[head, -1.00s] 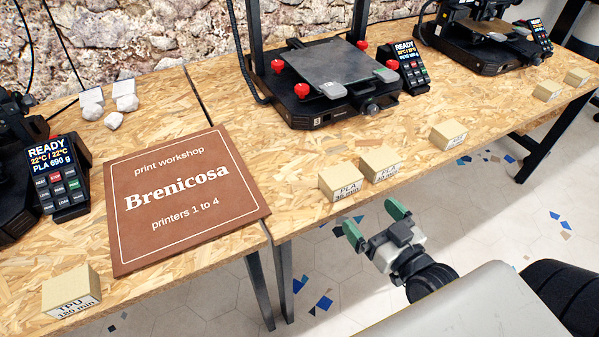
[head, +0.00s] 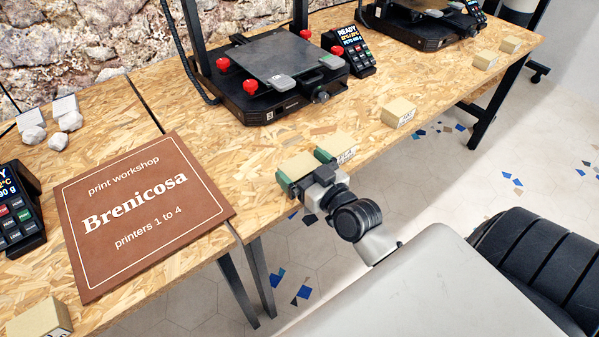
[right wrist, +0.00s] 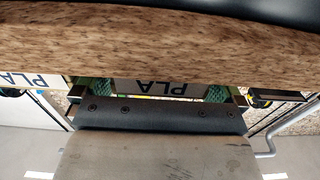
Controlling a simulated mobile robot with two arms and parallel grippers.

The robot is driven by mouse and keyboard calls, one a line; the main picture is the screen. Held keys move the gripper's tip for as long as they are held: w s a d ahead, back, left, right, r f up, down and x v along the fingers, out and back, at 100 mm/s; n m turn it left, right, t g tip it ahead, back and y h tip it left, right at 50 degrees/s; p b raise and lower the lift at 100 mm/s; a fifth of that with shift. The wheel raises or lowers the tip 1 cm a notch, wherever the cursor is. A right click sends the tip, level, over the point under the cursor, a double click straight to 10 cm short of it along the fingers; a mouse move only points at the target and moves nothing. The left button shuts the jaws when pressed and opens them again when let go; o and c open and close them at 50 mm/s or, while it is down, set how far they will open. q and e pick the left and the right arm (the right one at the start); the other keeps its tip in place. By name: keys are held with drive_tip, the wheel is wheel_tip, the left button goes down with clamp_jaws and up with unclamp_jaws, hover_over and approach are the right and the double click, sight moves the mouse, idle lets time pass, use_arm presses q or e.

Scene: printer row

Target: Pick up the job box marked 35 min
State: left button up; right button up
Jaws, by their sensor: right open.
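My right gripper (head: 303,168) is open at the front edge of the table, its green fingertips on either side of a small tan job box (head: 296,161). In the right wrist view the box's white label (right wrist: 155,87) reads PLA between the two green fingers; its minutes line is hidden now. Whether the fingers touch the box I cannot tell. A second PLA box (head: 342,145) stands close beside the right finger, its front partly hidden. My left gripper is not in view.
A printer (head: 275,80) with red knobs stands behind the boxes. A brown Brenicosa sign (head: 140,210) lies to the left. Another box (head: 398,112) stands further right along the edge, and one (head: 40,318) at bottom left.

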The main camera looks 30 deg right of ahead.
drive_tip(key=shift+w, duration=0.1)
drive_tip(key=c, duration=0.7)
drive_tip(key=shift+c, duration=0.4)
drive_tip(key=shift+r, duration=0.15)
